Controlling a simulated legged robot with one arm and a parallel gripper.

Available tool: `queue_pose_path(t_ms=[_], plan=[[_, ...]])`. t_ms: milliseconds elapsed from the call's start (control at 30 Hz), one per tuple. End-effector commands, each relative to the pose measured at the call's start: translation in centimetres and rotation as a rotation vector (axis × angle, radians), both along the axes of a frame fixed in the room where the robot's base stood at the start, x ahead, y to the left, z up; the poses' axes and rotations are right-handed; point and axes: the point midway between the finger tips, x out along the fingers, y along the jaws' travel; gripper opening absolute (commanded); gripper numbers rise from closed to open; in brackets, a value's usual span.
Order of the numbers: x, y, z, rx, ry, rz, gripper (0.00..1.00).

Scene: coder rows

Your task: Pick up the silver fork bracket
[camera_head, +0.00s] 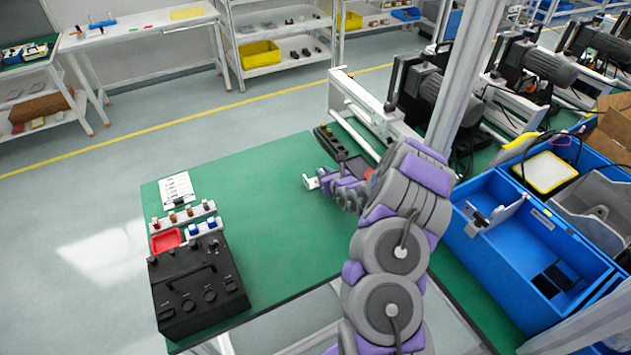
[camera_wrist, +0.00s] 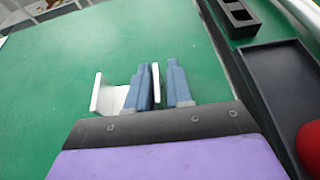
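The silver fork bracket (camera_wrist: 107,98) is a pale, bent metal piece by my fingers in the wrist view; the head view shows it as a small light piece (camera_head: 311,182) on or just above the green table. My gripper (camera_wrist: 160,84) has two blue-grey fingers, set apart. One thin upright plate of the bracket stands between them, close against the left finger. A narrow green gap shows between that plate and the right finger. The rest of the bracket lies left of the left finger, partly hidden by it. My gripper (camera_head: 324,179) also shows in the head view.
A dark tray (camera_wrist: 285,85) and a black holder with square openings (camera_wrist: 238,15) lie right of my gripper. A red round thing (camera_wrist: 309,148) is at the right edge. A black box (camera_head: 197,290) stands at the table's left. The table's middle (camera_head: 265,245) is clear.

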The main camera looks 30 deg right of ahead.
Motion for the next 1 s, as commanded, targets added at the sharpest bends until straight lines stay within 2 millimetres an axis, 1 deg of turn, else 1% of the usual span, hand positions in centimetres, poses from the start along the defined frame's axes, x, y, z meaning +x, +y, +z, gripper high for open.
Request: queue_pose_path(t_ms=[33,200,733,867,1000], plan=[[0.0,0.0,0.0,0.000,0.000,0.000,0.15],[0.0,0.1,0.0,-0.001,0.000,0.000,0.00],[0.0,0.0,0.2,0.000,-0.001,0.000,0.00],[0.0,0.0,0.9,-0.001,-0.002,0.000,0.00],[0.1,0.0,2.3,0.000,-0.006,-0.001,0.00]])
